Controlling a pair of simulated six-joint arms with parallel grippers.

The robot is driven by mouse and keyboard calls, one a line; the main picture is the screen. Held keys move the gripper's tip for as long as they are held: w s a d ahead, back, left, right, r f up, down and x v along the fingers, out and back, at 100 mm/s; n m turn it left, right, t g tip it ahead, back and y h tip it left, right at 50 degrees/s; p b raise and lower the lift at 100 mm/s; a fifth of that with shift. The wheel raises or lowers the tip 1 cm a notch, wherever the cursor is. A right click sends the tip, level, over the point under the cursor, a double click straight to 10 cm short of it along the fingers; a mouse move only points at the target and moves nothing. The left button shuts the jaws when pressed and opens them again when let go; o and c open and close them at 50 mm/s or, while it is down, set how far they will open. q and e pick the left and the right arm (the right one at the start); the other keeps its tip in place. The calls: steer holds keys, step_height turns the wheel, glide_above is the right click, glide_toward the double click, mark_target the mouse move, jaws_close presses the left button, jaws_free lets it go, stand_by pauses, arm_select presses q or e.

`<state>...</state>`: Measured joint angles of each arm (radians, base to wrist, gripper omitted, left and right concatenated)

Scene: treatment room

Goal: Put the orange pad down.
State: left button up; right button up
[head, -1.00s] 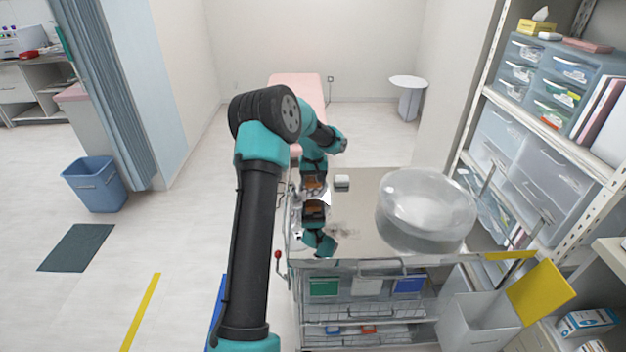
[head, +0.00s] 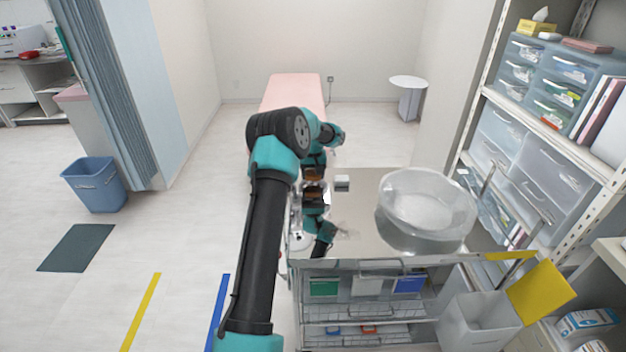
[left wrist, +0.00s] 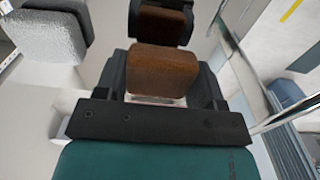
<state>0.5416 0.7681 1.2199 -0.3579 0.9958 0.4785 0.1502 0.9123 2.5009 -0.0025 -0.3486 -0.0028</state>
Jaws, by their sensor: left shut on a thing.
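The orange pad (head: 312,173) is a small orange-brown block held in my left gripper (head: 312,179). It is above the shiny metal top of the trolley (head: 359,238), near its left side. In the left wrist view, the pad (left wrist: 163,72) sits between the two dark fingers of the gripper (left wrist: 163,80), which is shut on it. The pad's dark reflection shows in the metal just beyond it. A small gap appears to separate pad and top, but I cannot tell its size. My right gripper is not in view.
A small white block (head: 342,181) lies just right of the pad. It shows as a grey-white textured block in the left wrist view (left wrist: 45,35). A clear round basin (head: 425,205) stands farther right. The metal between white block and basin is bare.

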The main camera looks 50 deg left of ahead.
mark_target(313, 173)
arm_select(q)
steer(key=shift+f, duration=1.2)
steer(key=shift+f, duration=0.15)
steer(key=o, duration=0.9)
step_height(313, 173, up, 12)
steer(key=shift+r, duration=0.2)
steer(key=shift+d+f, duration=0.1)
